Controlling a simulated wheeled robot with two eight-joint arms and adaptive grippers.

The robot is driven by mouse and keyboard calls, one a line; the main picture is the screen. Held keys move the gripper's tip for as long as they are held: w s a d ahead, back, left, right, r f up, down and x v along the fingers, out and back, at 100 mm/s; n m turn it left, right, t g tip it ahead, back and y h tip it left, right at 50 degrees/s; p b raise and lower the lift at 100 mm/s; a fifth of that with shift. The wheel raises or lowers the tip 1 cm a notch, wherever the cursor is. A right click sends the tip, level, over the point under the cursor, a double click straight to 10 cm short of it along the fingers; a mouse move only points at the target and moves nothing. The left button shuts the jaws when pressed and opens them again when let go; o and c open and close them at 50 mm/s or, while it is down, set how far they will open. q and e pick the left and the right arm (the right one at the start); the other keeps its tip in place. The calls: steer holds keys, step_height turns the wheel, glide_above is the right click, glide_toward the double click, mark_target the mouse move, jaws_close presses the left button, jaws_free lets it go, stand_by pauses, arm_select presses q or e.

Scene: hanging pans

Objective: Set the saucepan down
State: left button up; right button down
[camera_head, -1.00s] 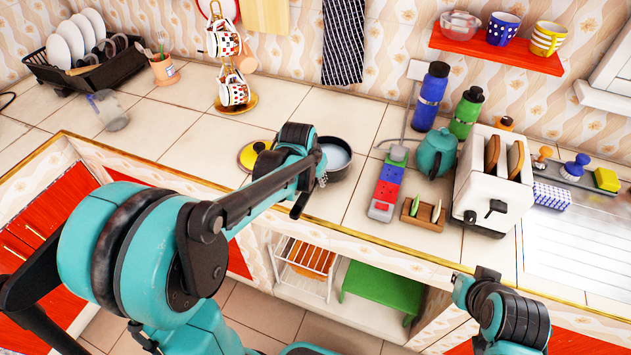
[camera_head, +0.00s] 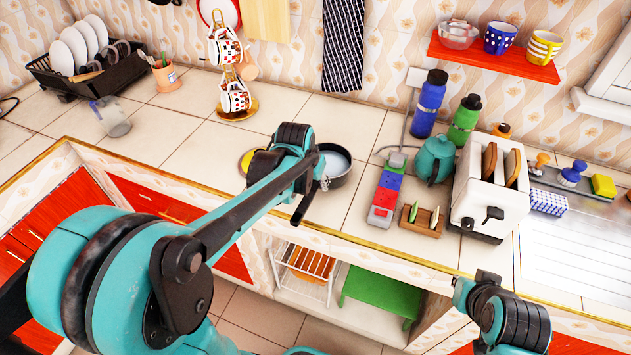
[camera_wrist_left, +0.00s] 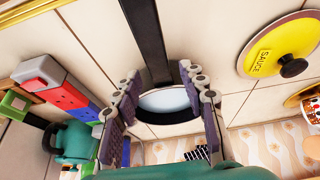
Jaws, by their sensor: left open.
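The saucepan (camera_head: 338,168) is black with a pale inside. It rests upright on the tiled counter, partly hidden by my left gripper (camera_head: 312,185) in the head view. In the left wrist view, its long dark handle (camera_wrist_left: 146,35) runs between the fingers of my left gripper (camera_wrist_left: 158,74), and its pale round inside (camera_wrist_left: 165,101) shows beyond them. The left fingers are apart on either side of the handle, not clamped on it. Part of my right arm shows at the lower right of the head view, but its jaws cannot be made out.
A yellow lid marked SAUCE (camera_wrist_left: 275,45) lies beside the pan, partly hidden in the head view. To the pan's right are a coloured block strip (camera_head: 387,190), a teal teapot (camera_head: 435,158) and a toaster (camera_head: 487,190). The counter's front edge is close.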

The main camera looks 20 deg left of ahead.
arm_select(q)
steer(key=p+v, duration=0.2)
steer(key=v, duration=0.5)
steer(key=shift+r, duration=0.2)
steer(key=shift+s+r+p, duration=0.35)
steer(key=shift+s+r, duration=0.1)
steer(key=shift+r, duration=0.1)
steer(key=s+d+f+t, duration=0.1)
steer(key=s+d+t, duration=0.1)
steer(key=s, duration=1.2)
steer(key=shift+s+d+t, duration=0.3)
steer(key=shift+s+d, duration=0.1)
steer(key=shift+d, duration=0.15)
